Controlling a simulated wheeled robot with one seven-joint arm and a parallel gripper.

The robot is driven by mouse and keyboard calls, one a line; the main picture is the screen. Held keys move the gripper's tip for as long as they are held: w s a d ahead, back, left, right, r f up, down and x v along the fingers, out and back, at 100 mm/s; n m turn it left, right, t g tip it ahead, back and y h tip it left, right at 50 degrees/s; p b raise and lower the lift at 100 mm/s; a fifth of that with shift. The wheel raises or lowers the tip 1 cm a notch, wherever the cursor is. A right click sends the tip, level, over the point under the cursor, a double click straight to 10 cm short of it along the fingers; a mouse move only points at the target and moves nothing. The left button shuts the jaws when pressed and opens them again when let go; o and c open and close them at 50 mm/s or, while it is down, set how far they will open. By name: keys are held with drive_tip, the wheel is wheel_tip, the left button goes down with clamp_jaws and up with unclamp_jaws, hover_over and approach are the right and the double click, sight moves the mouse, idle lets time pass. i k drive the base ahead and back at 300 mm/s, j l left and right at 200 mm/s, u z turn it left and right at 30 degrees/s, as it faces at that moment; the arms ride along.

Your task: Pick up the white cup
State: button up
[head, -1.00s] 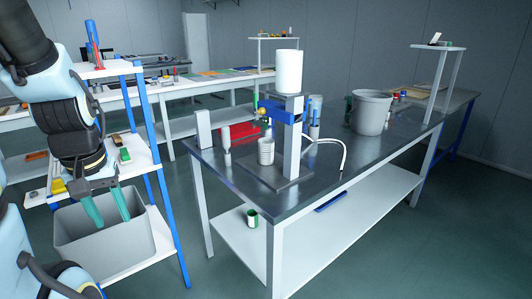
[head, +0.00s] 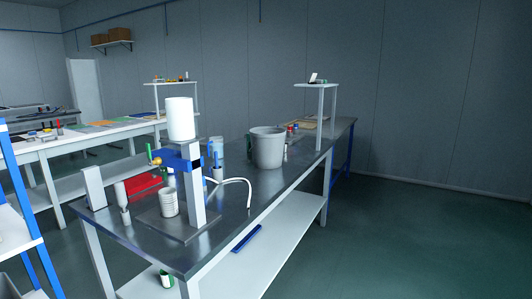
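A small white cup (head: 167,281) with green on it sits on the lower shelf of the metal-topped table, near its front left corner; its details are too small to tell. A larger plain white cylinder (head: 180,119) stands on top of the blue and grey fixture (head: 190,180) on the table. A ribbed light grey cylinder (head: 168,202) stands on the fixture's base plate. My gripper is out of view.
The dark tabletop (head: 255,185) also holds a grey bucket (head: 268,147), a red tray (head: 143,187) and a white block (head: 94,187). A blue bar (head: 246,239) lies on the lower shelf (head: 270,260). A blue-legged rack (head: 20,215) stands at left. The floor at right is clear.

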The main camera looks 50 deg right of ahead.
sight(168, 201)
drive_tip(key=l+u, duration=0.35)
drive_tip(key=l, duration=0.25)
drive_tip(key=l+u, duration=0.35)
drive_tip(key=l, duration=0.2)
drive_tip(key=k+l+u, duration=0.2)
drive_tip(key=l+u, duration=0.2)
drive_tip(key=l, duration=0.15)
